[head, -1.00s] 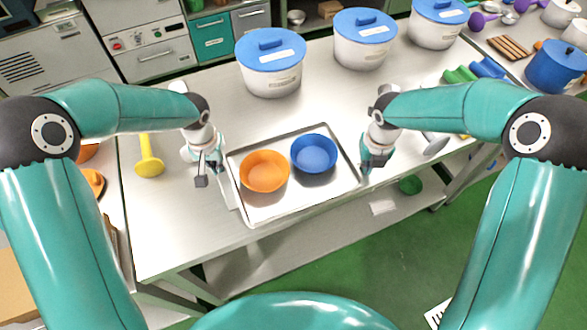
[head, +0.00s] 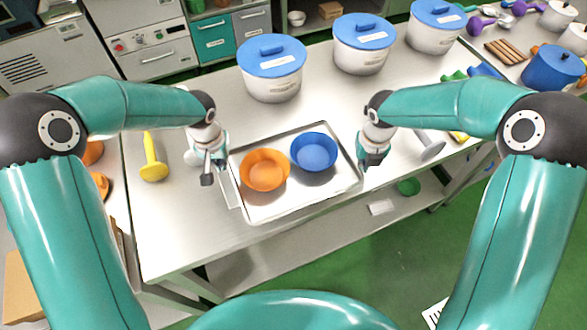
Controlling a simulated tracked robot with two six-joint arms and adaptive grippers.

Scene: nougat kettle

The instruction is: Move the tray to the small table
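The tray (head: 285,208) is a shallow silver metal tray near the front edge of the steel table. It carries an orange bowl (head: 265,170) and a blue bowl (head: 314,151). My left gripper (head: 211,176) is just left of the tray's left side, pointing down. My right gripper (head: 371,160) is at the tray's right side, also pointing down. The fingers of both are small and partly hidden, so I cannot tell how far they are open or whether they touch the tray's ends. I cannot make out which table is the small one.
White tubs with blue lids, the nearest at the back left (head: 271,68), stand along the steel table's (head: 180,225) back. A yellow tool (head: 152,160) lies left of my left gripper. A grey-headed tool (head: 430,146) lies right of my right gripper. Green floor is open at the right front.

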